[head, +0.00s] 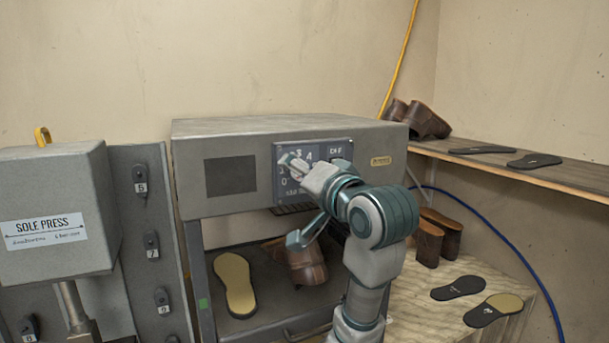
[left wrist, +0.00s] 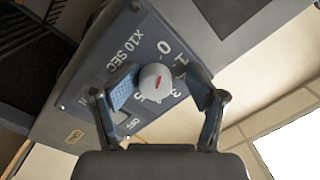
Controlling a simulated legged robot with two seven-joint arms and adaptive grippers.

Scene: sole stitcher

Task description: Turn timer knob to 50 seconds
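The timer panel (head: 341,152) is on the front of the grey machine, with digits, an OFF mark and, in the left wrist view (left wrist: 120,62), an upside-down "X10 SEC" label. The round pale timer knob (left wrist: 154,91) has a short red mark on its face, lying roughly along a line toward the 0; I cannot read the setting for certain. In the head view my left gripper (head: 296,166) covers most of the knob. My right gripper is not in view.
The sole press (head: 50,200) stands at the left beside a panel of numbered switches (head: 152,246). Shoes (head: 427,120) and soles (head: 482,150) lie on the right shelf. Below the machine are a tan sole (head: 236,285) and a brown shoe (head: 305,264). A blue hose (head: 500,235) runs at right.

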